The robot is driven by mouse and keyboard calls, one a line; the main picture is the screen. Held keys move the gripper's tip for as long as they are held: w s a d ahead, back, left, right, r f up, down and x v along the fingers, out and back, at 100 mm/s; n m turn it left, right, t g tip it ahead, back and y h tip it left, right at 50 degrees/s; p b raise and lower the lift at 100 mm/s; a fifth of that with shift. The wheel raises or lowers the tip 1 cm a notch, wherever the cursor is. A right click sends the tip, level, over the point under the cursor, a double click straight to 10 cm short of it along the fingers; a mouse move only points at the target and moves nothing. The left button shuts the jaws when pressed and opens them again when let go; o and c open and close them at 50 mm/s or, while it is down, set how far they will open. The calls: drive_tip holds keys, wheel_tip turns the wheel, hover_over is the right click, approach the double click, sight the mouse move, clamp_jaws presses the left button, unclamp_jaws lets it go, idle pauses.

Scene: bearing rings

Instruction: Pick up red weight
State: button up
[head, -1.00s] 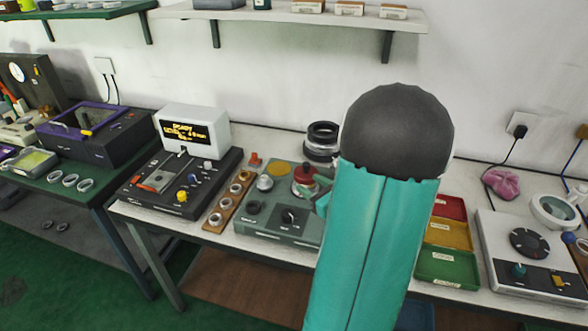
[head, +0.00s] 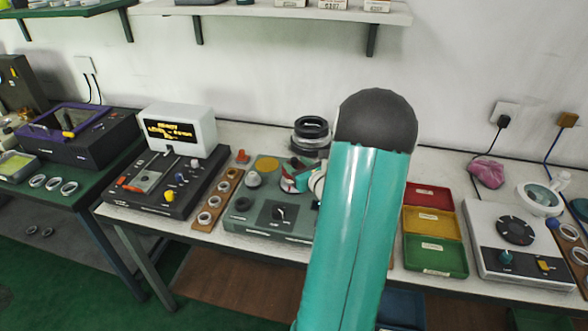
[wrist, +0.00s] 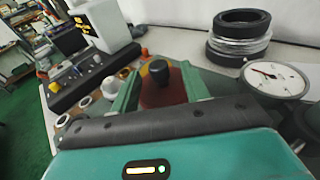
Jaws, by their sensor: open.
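The red weight (wrist: 163,96) with its black knob shows in the wrist view between the two teal fingers of my gripper (wrist: 158,84). The fingers are open, one on each side of it, and I cannot tell whether they touch it. In the head view my gripper is at the green test unit (head: 258,222), largely behind my arm. The weight is mostly hidden there. A round dial gauge (wrist: 277,80) sits to the right of the gripper in the wrist view.
A stack of black and silver rings (head: 311,133) stands behind the unit. A wooden strip with several rings (head: 211,201) and a black device with a white display (head: 178,128) are to the left. Red, yellow and green trays (head: 436,254) lie to the right.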

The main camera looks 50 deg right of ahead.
drive_tip(key=shift+x, duration=1.2)
clamp_jaws()
drive_tip(key=shift+r, duration=0.1)
drive_tip(key=shift+r, duration=0.1)
